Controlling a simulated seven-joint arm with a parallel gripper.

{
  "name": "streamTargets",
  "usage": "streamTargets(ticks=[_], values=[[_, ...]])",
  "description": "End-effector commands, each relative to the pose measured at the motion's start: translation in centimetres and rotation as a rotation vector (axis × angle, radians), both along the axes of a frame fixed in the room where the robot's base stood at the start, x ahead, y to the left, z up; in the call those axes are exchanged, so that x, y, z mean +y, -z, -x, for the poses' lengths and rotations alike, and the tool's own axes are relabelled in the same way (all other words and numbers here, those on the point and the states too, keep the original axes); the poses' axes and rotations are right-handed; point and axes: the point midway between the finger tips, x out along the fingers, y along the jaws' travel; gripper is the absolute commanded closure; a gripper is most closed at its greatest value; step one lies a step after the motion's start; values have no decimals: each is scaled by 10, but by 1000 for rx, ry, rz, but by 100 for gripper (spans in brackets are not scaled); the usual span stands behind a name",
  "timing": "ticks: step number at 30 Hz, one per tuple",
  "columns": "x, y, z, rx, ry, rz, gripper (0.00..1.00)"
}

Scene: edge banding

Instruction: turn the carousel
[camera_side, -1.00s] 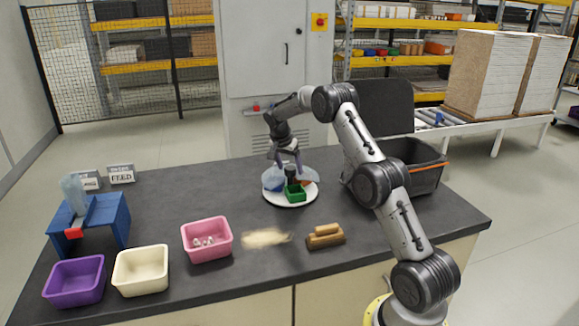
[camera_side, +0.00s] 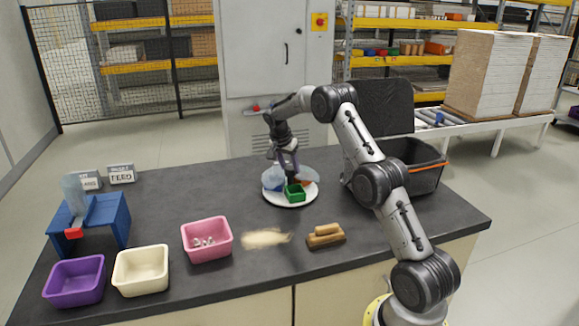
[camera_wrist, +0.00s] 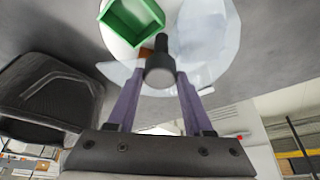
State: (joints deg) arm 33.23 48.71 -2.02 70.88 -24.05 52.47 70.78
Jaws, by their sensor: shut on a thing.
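The carousel is a round white turntable (camera_side: 284,203) on the dark bench, with a green open box (camera_side: 295,193) at its front and a bluish see-through part at its left (camera_side: 273,178). A brown-orange piece (camera_side: 306,183) shows at its right. In the wrist view, a black knob (camera_wrist: 160,68) stands at the carousel's middle, near the green box (camera_wrist: 132,17) and clear curved panels (camera_wrist: 212,40). My gripper (camera_side: 289,168) is over the carousel, its purple fingers on both sides of the knob and shut on it. The fingers hide part of the carousel's far side.
A black bin (camera_side: 425,180) stands right of the carousel, behind my arm. Pink (camera_side: 207,250), cream (camera_side: 141,283) and purple (camera_side: 75,293) bins line the front left.

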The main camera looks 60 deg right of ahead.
Motion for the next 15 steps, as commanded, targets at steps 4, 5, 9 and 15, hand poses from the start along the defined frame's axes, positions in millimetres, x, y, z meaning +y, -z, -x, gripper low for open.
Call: streamTargets(ticks=[4, 5, 9, 15], values=[[0, -1, -1, 0, 48, 1, 100], [0, -1, -1, 0, 63, 1, 100], [0, -1, -1, 0, 154, 1, 100], [-1, -1, -3, -2, 331, 1, 100]])
